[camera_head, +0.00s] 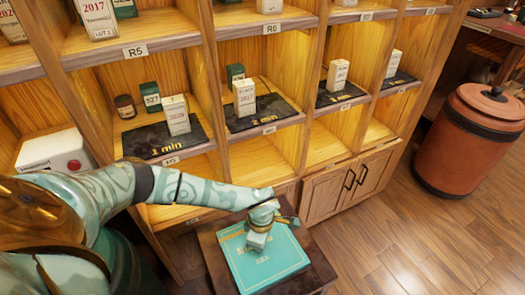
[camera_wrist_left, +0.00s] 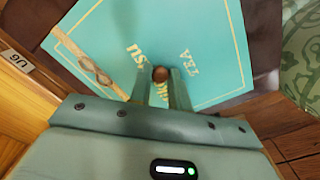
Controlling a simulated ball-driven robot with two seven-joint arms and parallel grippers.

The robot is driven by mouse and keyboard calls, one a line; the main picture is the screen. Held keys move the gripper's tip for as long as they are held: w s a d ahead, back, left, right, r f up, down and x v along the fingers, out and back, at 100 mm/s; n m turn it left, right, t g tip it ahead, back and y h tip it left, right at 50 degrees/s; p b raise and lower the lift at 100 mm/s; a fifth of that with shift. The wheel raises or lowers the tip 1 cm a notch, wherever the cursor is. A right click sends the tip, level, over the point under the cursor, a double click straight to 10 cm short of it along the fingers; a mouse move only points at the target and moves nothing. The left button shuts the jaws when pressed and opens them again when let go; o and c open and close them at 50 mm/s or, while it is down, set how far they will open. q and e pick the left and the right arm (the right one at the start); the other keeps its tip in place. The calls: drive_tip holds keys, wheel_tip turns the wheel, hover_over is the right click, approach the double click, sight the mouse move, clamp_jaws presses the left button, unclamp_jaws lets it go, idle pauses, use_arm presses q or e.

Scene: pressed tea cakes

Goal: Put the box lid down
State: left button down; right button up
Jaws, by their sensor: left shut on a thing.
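The teal box lid (camera_head: 275,268) has lettering reading TEA and a tan band along one edge. It is over a small dark wooden table (camera_head: 321,266). My left gripper (camera_head: 258,240) is above the lid, fingers pointing down. In the left wrist view the lid (camera_wrist_left: 218,40) fills the upper middle, and the fingers are shut on its round brown knob (camera_wrist_left: 160,74). The lid looks roughly level. I cannot tell whether it touches the table or something beneath it, as its underside is hidden. My right gripper is not in view.
A wooden shelf unit (camera_head: 220,155) with black mats marked 1 min, small boxes and jars stands behind the table. A white box with a red dot (camera_head: 57,152) is at the left. A large brown lidded bin (camera_head: 465,145) stands right. Floor between is clear.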

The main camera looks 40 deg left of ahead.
use_arm(q)
drive_tip(key=c, duration=1.3)
unclamp_jaws()
drive_tip(key=shift+f, duration=0.1)
drive_tip(key=shift+r, duration=0.35)
drive_tip(key=shift+r+p, duration=3.15)
drive_tip(key=shift+r, duration=2.65)
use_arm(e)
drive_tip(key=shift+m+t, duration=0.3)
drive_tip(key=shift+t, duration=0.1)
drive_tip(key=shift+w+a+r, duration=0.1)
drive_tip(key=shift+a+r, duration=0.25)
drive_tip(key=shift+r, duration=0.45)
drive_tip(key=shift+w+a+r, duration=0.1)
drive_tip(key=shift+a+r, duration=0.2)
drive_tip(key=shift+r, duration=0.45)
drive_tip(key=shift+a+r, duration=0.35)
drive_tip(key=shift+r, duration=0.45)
